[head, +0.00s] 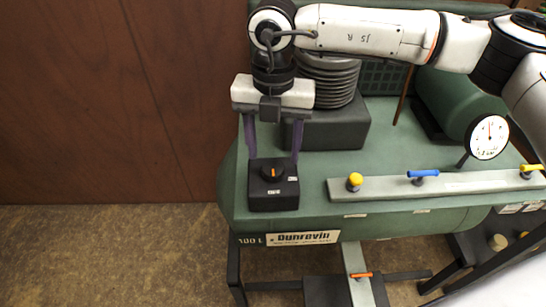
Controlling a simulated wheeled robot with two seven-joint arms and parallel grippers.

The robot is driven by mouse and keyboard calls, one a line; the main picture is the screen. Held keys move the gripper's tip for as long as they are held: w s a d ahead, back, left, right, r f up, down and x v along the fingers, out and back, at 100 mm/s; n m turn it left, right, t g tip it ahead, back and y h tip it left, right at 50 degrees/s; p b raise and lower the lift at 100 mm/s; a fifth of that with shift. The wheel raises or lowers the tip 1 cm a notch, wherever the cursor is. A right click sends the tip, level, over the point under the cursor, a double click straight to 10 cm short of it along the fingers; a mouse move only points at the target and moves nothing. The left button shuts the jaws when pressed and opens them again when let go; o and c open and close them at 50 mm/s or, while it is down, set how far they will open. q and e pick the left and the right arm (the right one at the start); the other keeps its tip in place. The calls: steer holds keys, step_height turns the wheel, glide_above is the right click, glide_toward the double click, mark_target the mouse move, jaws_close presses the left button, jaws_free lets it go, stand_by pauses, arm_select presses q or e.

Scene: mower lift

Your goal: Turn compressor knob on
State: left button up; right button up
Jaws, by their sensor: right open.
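The compressor knob is a dark round knob (272,172) with an orange mark on top. It sits on a black switch box (273,198) at the left front of the green compressor (330,160). My right gripper (271,158) points down over the box, its purple fingers apart on either side of the knob. The fingertips end near the box's back edge; I cannot tell whether they touch it. Nothing is held between them. My left gripper is not in view.
A grey manifold bar (450,184) with a yellow knob (355,181) and a blue-handled valve (422,174) lies right of the box. A round gauge (488,137) stands behind it. A brown wall (110,100) is at the left, with clear floor (110,255) in front.

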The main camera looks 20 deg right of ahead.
mark_target(273, 167)
steer(key=shift+f, duration=2.1)
steer(key=c, duration=1)
